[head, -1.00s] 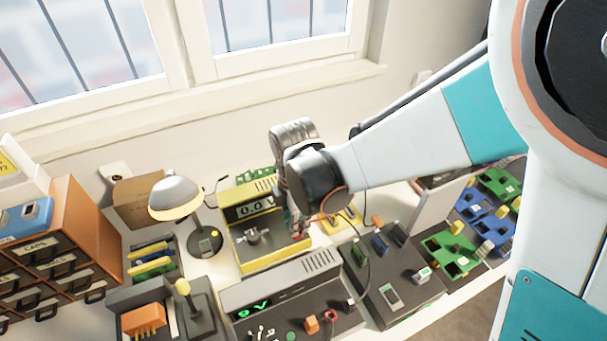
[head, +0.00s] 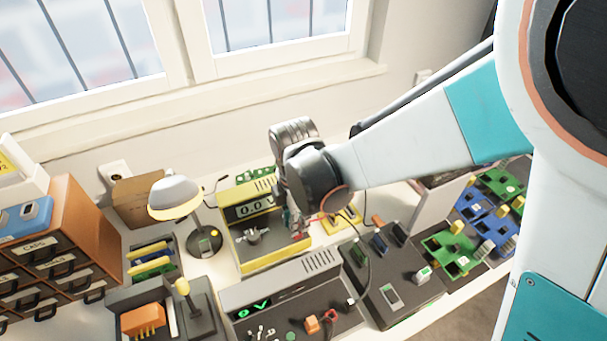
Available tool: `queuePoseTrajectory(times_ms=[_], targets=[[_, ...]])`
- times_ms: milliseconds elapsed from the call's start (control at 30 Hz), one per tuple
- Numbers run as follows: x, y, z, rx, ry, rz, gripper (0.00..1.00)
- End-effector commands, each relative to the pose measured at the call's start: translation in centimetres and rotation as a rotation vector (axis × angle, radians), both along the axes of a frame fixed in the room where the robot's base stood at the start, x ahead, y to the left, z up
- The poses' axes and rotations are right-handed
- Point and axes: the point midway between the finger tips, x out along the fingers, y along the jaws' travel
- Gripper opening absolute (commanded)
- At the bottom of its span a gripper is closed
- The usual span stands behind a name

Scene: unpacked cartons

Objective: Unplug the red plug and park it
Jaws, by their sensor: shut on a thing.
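My gripper (head: 296,222) points down over the right side of the yellow meter (head: 242,199), which shows 0.0 on its display. Its fingers are partly hidden behind my wrist. It is shut on a small red piece, the red plug (head: 301,236), of which only a little shows at the fingertips. A red lead runs right from there toward a yellow stand (head: 338,222). I cannot tell whether the plug still sits in a socket. Another small red part (head: 329,317) is on the front of the grey supply unit (head: 290,283), whose green display shows 0 V.
A desk lamp (head: 174,194) stands left of the meter. A joystick box (head: 196,310) and brown drawers (head: 60,240) are further left. A dark panel (head: 392,280) with several parts and a black cable lies right. Green and blue boards fill the far right.

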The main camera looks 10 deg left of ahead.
Motion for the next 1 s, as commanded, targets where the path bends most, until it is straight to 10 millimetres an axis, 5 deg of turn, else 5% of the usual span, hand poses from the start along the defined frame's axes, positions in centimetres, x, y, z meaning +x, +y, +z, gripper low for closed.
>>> queuePoseTrajectory(times_ms=[1000], targets=[[-0.01, -0.01, -0.79, 0.000, 0.000, 0.000, 0.02]])
